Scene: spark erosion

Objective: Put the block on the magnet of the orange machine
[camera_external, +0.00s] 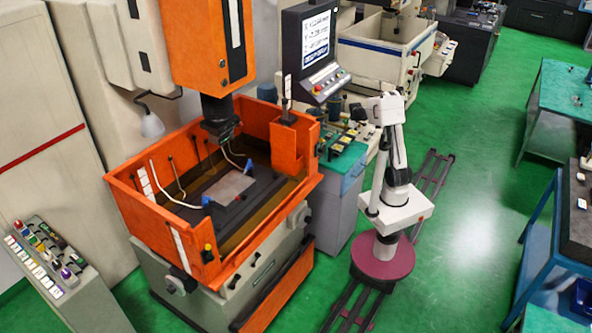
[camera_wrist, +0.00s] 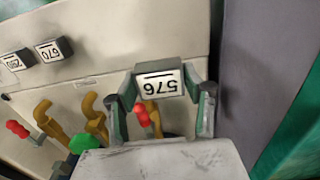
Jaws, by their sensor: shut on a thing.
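In the wrist view, a small dark grey block (camera_wrist: 159,66) with a white, numbered label sits between the two fingertips of my gripper (camera_wrist: 161,92). My gripper is shut on it. The label reads upside down. The orange machine (camera_external: 288,150) stands left of my arm in the external view. A flat light grey plate, seemingly its magnet (camera_external: 230,188), lies in the middle of its open tank, below the dark machine head (camera_external: 217,118). My fingers and the held block cannot be made out in the external view. The magnet is not in the wrist view.
Two more labelled blocks (camera_wrist: 54,50) lie on the pale surface (camera_wrist: 120,25) in the wrist view, near yellow hooks (camera_wrist: 95,115) and red-tipped tools (camera_wrist: 17,129). The tank's orange walls (camera_external: 150,215) and hoses (camera_external: 170,195) surround the magnet. A cart (camera_external: 345,170) stands between the machine and my arm.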

